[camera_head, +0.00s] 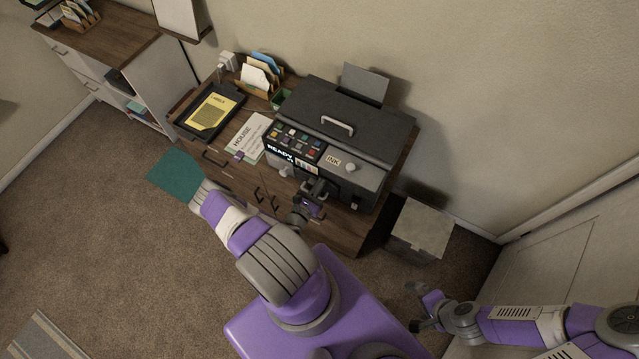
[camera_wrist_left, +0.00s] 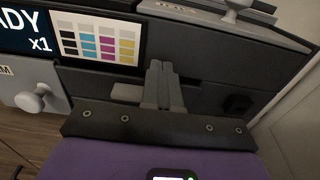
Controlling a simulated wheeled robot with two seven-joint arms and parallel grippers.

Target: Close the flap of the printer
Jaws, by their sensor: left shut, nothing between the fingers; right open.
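The dark grey printer (camera_head: 370,120) stands on the wooden desk, with a handled lid on top. A light grey flap marked INK (camera_head: 354,170), with a white knob, is at its front right; its edge shows at the top of the left wrist view (camera_wrist_left: 200,14). Another grey panel with a knob (camera_wrist_left: 40,85) is left of the fingers there. I cannot tell how far each stands open. My left gripper (camera_head: 318,186) is shut and empty before the printer's lower front; its fingertips show in the wrist view (camera_wrist_left: 158,66). My right gripper (camera_head: 418,306) is open and empty, low at the right.
A display with colour squares (camera_wrist_left: 95,40) is on the printer's front. A black tray (camera_head: 185,119), a HOUSE paper (camera_head: 246,140) and an organiser (camera_head: 258,82) lie left of the printer. A grey box (camera_head: 422,228) stands on the floor right of the desk (camera_head: 345,228). The carpet is mostly clear.

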